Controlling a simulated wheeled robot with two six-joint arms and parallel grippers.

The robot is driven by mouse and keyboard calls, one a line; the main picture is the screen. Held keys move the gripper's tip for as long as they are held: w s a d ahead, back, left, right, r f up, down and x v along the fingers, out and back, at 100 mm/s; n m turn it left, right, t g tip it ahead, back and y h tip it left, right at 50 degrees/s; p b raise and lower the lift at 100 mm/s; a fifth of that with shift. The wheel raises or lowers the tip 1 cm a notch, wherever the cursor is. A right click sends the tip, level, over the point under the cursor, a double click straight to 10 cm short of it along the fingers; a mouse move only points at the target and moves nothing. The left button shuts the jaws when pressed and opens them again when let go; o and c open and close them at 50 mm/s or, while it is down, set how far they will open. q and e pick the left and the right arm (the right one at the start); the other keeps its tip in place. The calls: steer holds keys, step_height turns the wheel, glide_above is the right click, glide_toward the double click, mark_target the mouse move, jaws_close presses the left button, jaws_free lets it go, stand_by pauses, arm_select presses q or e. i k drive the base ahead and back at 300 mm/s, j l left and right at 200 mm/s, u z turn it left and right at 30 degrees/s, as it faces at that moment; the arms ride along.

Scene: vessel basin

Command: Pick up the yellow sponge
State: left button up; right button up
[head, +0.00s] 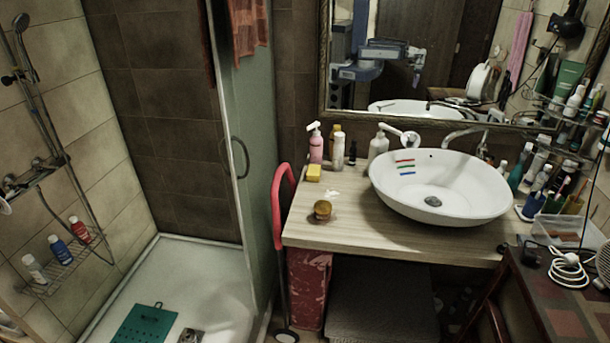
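The yellow sponge (313,173) is a small yellow block on the wooden counter (345,222), near its left edge. It lies in front of a pink pump bottle (315,145) and behind a round brownish-yellow object (322,209). Its top and front show, and nothing covers it. Neither of my grippers shows in the head view. Part of a robot body shows in the mirror (400,60), but no gripper can be made out there.
A white vessel basin (440,187) stands right of the sponge. Several bottles stand along the back of the counter. A red-pink folded chair (279,205) is at the counter's left end, beside a glass shower door (235,140). The counter's front left is mostly clear.

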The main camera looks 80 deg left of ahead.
mark_target(314, 173)
steer(key=u, duration=2.85)
